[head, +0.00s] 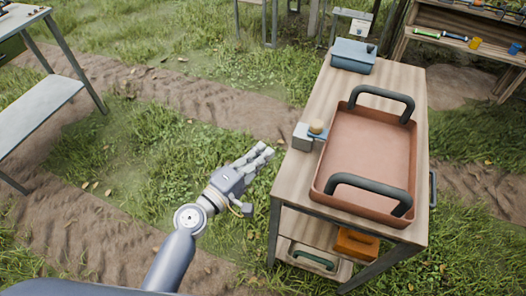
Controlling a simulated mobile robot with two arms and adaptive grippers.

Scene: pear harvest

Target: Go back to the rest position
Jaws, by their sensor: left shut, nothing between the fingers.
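My left gripper (258,158) is at the end of my left arm, which comes in from the lower left in the head view. Its fingers are shut with nothing between them. It hangs over the grass, just left of the wooden table (319,88), and appears apart from it. My right gripper is not in view.
On the table are an empty reddish tray (370,150) with dark handles, a grey block (301,137) with a small round tan thing, and a blue-grey box (352,56). A metal table (35,115) stands left; a shelf (460,18) is far right. Grass lies between.

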